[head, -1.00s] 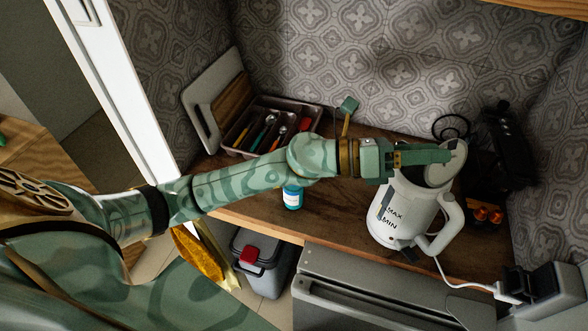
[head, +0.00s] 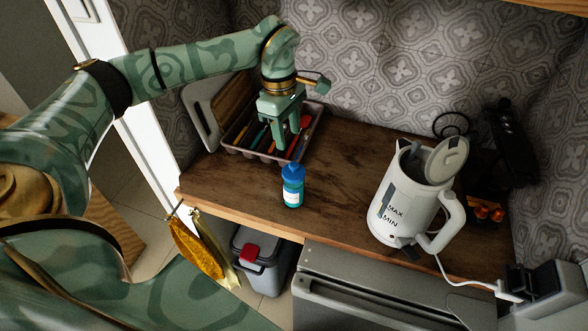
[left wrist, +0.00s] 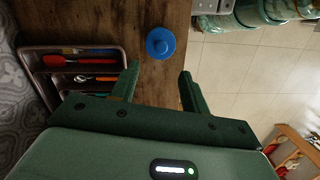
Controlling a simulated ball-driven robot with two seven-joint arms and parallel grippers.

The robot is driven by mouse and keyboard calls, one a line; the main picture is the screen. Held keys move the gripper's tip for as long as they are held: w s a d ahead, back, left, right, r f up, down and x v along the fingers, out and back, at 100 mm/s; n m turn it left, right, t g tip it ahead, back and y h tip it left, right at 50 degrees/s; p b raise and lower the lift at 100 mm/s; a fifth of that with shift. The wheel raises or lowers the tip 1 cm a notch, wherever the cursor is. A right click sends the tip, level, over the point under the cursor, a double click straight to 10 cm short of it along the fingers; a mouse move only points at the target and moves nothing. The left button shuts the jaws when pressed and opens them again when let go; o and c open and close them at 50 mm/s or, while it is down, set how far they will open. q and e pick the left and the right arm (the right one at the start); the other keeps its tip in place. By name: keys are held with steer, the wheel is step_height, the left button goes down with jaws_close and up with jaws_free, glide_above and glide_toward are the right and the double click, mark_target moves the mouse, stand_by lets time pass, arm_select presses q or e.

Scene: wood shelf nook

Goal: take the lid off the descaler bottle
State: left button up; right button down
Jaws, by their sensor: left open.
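The descaler bottle (head: 292,191) stands upright on the wooden counter near its front edge, a small blue bottle with a white label. Its blue lid (head: 293,172) is on top. In the left wrist view the lid (left wrist: 161,43) is seen from above, ahead of the fingertips and roughly between their lines. My left gripper (head: 287,145) is open and empty, pointing down above and behind the bottle, near the cutlery tray. Its two fingers (left wrist: 158,78) show apart in the left wrist view, touching nothing. My right gripper is not in view.
A cutlery tray (head: 233,152) with utensils stands behind my left gripper. A white kettle (head: 405,205) with its lid raised stands to the right. Bare counter (head: 340,170) lies between bottle and kettle. A grey bin (head: 262,262) is below the counter.

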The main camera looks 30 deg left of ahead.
mark_target(294, 164)
arm_select(q)
steer(key=f, duration=0.3)
steer(key=d+f, duration=0.1)
steer(key=f, duration=0.4)
steer(key=shift+d+f, duration=0.25)
steer(key=shift+f, duration=0.1)
jaws_close()
